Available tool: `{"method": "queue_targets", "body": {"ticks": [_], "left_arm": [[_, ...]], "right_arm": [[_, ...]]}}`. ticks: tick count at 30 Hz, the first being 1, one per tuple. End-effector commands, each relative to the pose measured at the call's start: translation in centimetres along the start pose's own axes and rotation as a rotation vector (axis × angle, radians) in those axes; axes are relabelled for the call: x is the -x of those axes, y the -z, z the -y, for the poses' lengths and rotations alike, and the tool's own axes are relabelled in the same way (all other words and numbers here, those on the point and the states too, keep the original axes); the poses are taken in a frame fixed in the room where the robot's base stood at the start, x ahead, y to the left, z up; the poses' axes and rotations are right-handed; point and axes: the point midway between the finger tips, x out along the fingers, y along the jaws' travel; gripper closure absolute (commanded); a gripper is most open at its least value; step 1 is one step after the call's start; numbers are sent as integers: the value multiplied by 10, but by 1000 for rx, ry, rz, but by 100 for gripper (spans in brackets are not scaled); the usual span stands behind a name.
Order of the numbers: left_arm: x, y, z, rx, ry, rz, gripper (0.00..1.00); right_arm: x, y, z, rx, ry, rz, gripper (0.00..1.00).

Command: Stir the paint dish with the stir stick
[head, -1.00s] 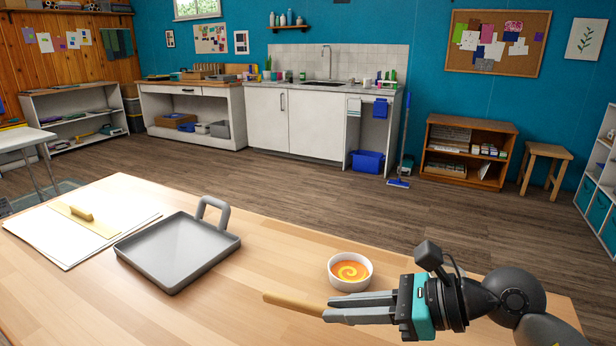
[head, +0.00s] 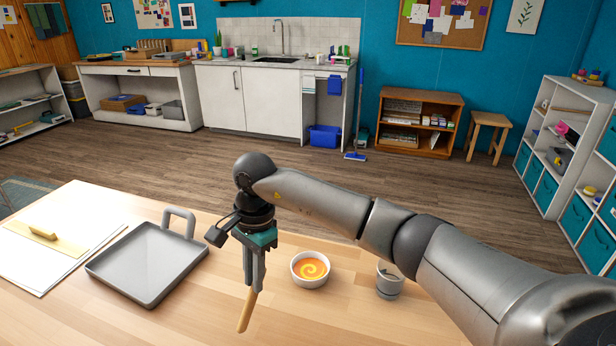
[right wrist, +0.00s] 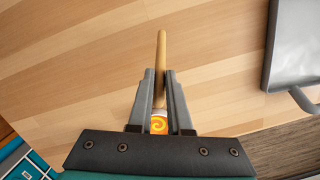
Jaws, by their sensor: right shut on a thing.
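The stir stick (head: 245,314) is a plain wooden stick. My right gripper (head: 252,288) is shut on it, pointing down, with the stick hanging below the fingers, tilted slightly. The paint dish (head: 310,284) is a small white bowl with an orange and yellow swirl, standing on the table just right of the gripper. The stick is outside the dish. In the right wrist view the stick (right wrist: 161,50) runs out between the fingers, and part of the dish (right wrist: 159,125) shows between them. My left gripper is not in view.
A grey tray (head: 150,262) with a handle lies left of the gripper on the wooden table (head: 190,315). A small grey cup (head: 389,284) stands right of the dish, close to my right arm.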

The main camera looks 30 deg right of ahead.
Motion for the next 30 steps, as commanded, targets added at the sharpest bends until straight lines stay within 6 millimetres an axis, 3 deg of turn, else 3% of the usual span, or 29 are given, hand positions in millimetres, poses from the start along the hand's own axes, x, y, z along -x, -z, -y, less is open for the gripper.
{"method": "queue_targets", "body": {"ticks": [1,3,9,12,18,30], "left_arm": [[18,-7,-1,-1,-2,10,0],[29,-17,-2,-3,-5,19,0],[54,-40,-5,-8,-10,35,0],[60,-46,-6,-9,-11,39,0],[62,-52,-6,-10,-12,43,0],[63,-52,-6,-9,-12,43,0]], "right_arm": [[21,14,4,74,-8,-97,100],[37,41,6,177,-7,-224,100],[89,112,6,345,29,-453,100],[106,133,5,373,43,-503,100],[118,148,4,391,53,-534,100],[118,147,3,390,53,-533,100]]}}
